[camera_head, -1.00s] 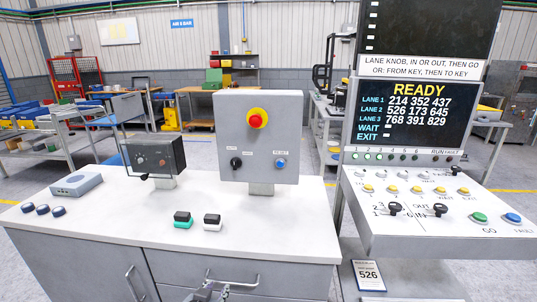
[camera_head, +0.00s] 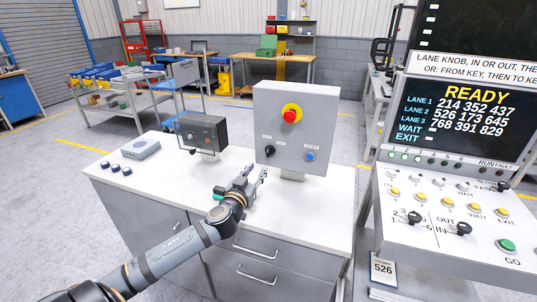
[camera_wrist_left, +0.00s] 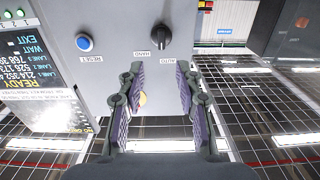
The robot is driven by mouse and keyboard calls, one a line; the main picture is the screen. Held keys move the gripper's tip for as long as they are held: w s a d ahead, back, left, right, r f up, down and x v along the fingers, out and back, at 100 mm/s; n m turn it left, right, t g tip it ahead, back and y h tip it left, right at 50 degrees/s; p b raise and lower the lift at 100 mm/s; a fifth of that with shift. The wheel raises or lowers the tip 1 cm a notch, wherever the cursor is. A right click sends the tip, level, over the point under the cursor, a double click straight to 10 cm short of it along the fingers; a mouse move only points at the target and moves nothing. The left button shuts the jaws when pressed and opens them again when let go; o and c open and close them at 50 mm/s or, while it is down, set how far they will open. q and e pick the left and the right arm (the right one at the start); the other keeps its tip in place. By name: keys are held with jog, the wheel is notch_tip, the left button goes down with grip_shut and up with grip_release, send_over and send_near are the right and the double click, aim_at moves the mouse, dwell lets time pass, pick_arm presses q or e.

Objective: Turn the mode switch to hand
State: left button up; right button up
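The mode switch is a black knob (camera_head: 269,151) on the front of the grey control box (camera_head: 318,125), below and left of a red emergency button. The left wrist view shows the knob (camera_wrist_left: 160,37) upside down, with HAND and AUTO labels beside it. I cannot tell clearly which label it points at. My left gripper (camera_head: 257,176) is in front of the box, just below the knob. In the left wrist view my left gripper (camera_wrist_left: 160,72) is open and empty, its fingers apart, the knob beyond the tips. My right gripper is not in view.
A blue reset button (camera_head: 310,156) sits on the same box, right of the knob. A dark box with dials (camera_head: 203,130) stands to the left. A sloped lane console (camera_head: 445,205) stands at the right.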

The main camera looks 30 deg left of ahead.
aim_at(268, 153)
pick_arm(q)
jog(key=p+x, duration=0.3)
jog(key=x, duration=0.6)
jog(key=shift+w+a+r, duration=0.1)
jog(key=shift+w, duration=0.05)
jog(key=shift+w+a+p, duration=0.15)
jog(key=shift+w+p, duration=0.2)
jog(key=shift+w, duration=0.2)
grip_shut()
